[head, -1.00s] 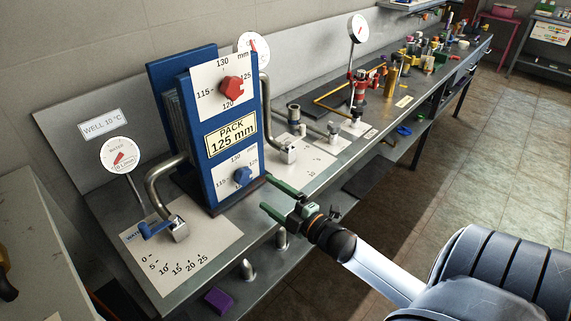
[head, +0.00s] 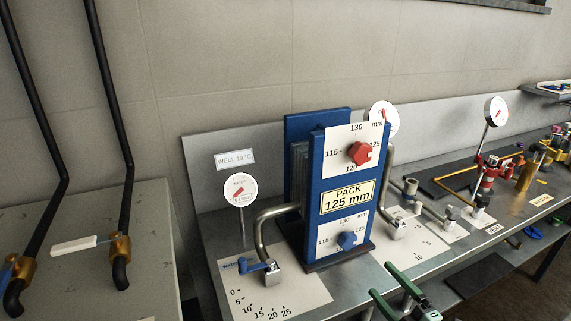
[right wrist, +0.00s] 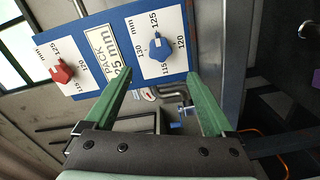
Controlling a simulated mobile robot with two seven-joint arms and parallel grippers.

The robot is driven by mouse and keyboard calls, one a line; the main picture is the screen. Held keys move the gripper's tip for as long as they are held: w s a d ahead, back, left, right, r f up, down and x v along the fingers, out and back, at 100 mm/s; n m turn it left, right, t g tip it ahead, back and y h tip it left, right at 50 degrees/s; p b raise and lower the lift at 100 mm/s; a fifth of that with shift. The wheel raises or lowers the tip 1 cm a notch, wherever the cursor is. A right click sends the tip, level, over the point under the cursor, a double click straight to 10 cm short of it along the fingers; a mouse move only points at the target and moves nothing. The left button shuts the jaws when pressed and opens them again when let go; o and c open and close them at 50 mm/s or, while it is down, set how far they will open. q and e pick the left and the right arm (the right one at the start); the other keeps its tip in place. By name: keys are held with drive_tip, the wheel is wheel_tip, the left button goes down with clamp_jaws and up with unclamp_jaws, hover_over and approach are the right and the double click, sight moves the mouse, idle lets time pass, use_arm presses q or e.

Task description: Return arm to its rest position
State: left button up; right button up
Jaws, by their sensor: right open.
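My right gripper (head: 381,279) is at the lower edge of the head view, with green fingers apart and nothing between them. It is just in front and to the right of the base of the blue plate pack (head: 316,190). In the right wrist view the two fingers (right wrist: 158,74) are spread, with the pack's front plate (right wrist: 112,50) beyond them. The red knob (head: 360,153) is at the top of that plate and the blue knob (head: 347,240) at the bottom. My left gripper is not in view.
A blue-handled valve (head: 258,266) and a round dial (head: 240,190) stand left of the pack. Bent pipes flank it. Black pipes with brass valves (head: 119,247) are at the far left.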

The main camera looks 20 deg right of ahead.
drive_tip(key=s+a+f+m+g, duration=0.4)
drive_tip(key=s+a+f+m, duration=0.2)
drive_tip(key=a+f, duration=0.3)
drive_tip(key=s+a+f+m+g, duration=0.5)
drive_tip(key=s+a+f+m, duration=0.2)
drive_tip(key=a+f, duration=0.3)
drive_tip(key=shift+s+f+y, duration=0.35)
drive_tip(key=shift+f+y, duration=0.05)
drive_tip(key=shift+f, duration=0.25)
